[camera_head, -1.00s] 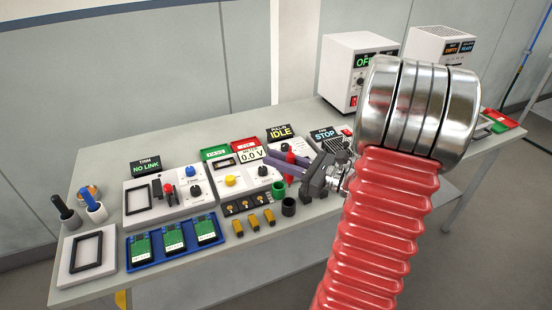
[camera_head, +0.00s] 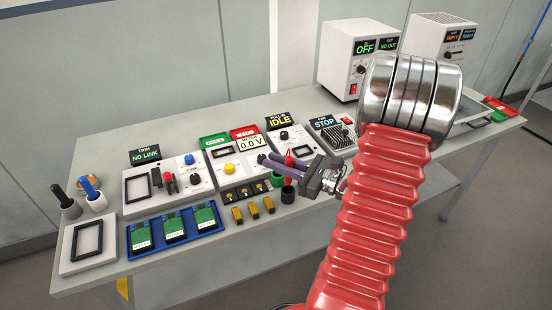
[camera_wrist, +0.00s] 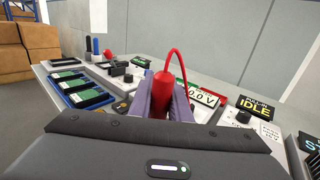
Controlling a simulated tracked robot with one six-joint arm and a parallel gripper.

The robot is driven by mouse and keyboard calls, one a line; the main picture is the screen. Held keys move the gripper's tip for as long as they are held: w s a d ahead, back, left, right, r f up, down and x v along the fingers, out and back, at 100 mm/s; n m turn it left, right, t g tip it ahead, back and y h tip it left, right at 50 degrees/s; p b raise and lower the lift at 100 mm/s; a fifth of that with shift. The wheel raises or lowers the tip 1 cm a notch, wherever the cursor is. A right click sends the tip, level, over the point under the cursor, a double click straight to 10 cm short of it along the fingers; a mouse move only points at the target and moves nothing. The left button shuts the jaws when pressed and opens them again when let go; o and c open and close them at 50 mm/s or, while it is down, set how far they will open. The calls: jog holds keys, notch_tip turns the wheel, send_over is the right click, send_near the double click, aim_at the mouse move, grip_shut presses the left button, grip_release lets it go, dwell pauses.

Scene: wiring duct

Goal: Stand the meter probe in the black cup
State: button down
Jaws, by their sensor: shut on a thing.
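The meter probe is red. In the head view its top (camera_head: 289,160) shows above my gripper (camera_head: 280,165), and in the wrist view its thick red body (camera_wrist: 162,92) stands between the two purple fingers. My gripper is shut on the probe, which looks roughly upright. A red lead arches from its top to the right in the wrist view. The black cup (camera_head: 288,195) is right below the fingers in the head view, beside a green cup (camera_head: 278,184). The fingers hide the probe's lower end, so I cannot tell whether its tip is inside the cup.
Behind are the meter with its 0.0 V display (camera_head: 250,143) and the IDLE unit (camera_head: 279,121). Several brass pieces (camera_head: 253,209) and a blue tray (camera_head: 130,254) of green boards lie to the left. The bench front right of the cup looks clear.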

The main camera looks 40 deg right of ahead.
jog(key=shift+f, duration=1.4)
jog(key=c, duration=1.6)
grip_release()
jog(key=shift+o, duration=0.2)
jog(key=v, duration=1.3)
jog(key=shift+s, duration=0.35)
jog(key=shift+d+f, duration=0.15)
jog(key=shift+d, duration=0.05)
